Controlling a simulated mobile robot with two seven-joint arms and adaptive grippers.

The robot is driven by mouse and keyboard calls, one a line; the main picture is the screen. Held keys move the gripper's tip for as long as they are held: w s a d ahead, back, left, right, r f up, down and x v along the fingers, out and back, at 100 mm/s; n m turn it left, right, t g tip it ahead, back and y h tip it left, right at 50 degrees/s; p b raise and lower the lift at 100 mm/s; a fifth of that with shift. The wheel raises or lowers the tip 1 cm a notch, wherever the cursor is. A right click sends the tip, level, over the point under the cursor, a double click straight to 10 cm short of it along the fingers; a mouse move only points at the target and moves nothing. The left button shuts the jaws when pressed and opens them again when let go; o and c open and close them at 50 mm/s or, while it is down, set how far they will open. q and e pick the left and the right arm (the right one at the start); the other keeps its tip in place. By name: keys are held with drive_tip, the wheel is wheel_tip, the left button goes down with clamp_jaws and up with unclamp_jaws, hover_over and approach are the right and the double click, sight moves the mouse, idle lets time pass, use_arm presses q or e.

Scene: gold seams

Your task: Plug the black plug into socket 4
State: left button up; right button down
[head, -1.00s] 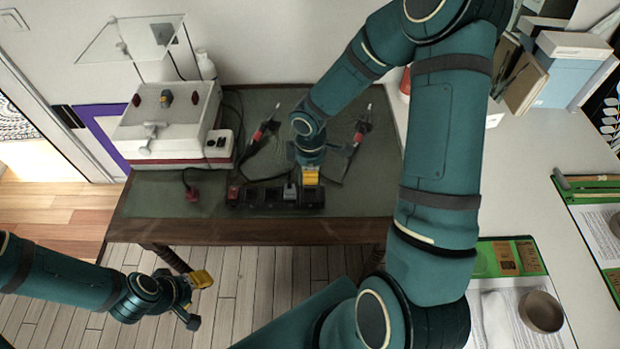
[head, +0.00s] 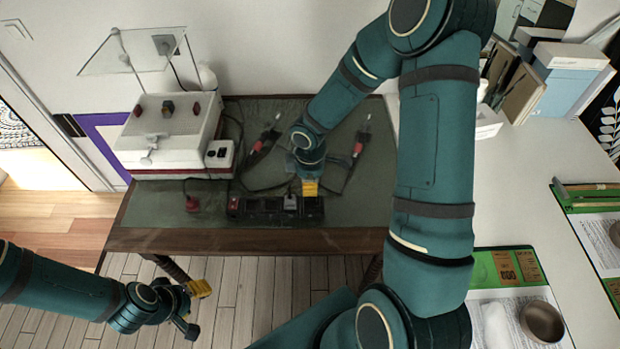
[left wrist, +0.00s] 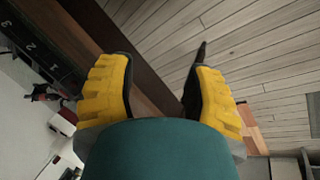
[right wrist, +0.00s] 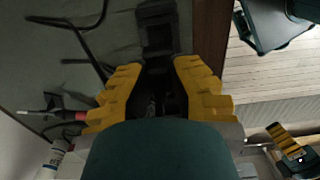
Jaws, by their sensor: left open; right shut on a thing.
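The black power strip (head: 262,208) lies along the front of the green-topped table, with a grey plug (head: 290,202) seated in it. My right gripper (head: 310,192) is over the strip's right end, fingers down. In the right wrist view it is shut on a dark thing, apparently the black plug (right wrist: 153,103), mostly hidden between the fingers. The strip runs just beyond it (right wrist: 157,32). I cannot tell whether the plug touches a socket; socket 4's number is not readable. The left wrist view shows strip numbers 1 to 3 (left wrist: 32,47). My left gripper (head: 195,308) is open and empty, off the table's front.
A red plug (head: 192,204) lies on the table left of the strip. A white box-shaped device (head: 165,135) stands at the back left. Red-and-black tools with cables (head: 265,140) lie behind the strip. A white counter (head: 530,190) with papers and a bowl is at right.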

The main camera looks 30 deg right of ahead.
use_arm(q)
drive_tip(key=shift+f, duration=0.1)
drive_tip(key=shift+s+d+f+b, duration=0.1)
drive_tip(key=shift+s+f+b, duration=0.15)
drive_tip(key=shift+f+b, duration=0.55)
drive_tip(key=shift+s+f+b, duration=0.3)
drive_tip(key=shift+f+b, duration=0.4)
drive_tip(key=shift+b, duration=0.1)
drive_tip(key=shift+s+d+f+b, duration=0.1)
drive_tip(key=shift+s+f+b, duration=0.15)
drive_tip(key=shift+f+b, duration=0.55)
use_arm(e)
drive_tip(key=shift+f, duration=2.85)
use_arm(q)
drive_tip(key=shift+f+b, duration=0.65)
use_arm(e)
drive_tip(key=shift+f, duration=0.65)
drive_tip(key=c, duration=1)
unclamp_jaws()
drive_tip(key=shift+o, duration=0.2)
drive_tip(key=shift+r, duration=0.1)
wheel_tip(320, 180, up, 12)
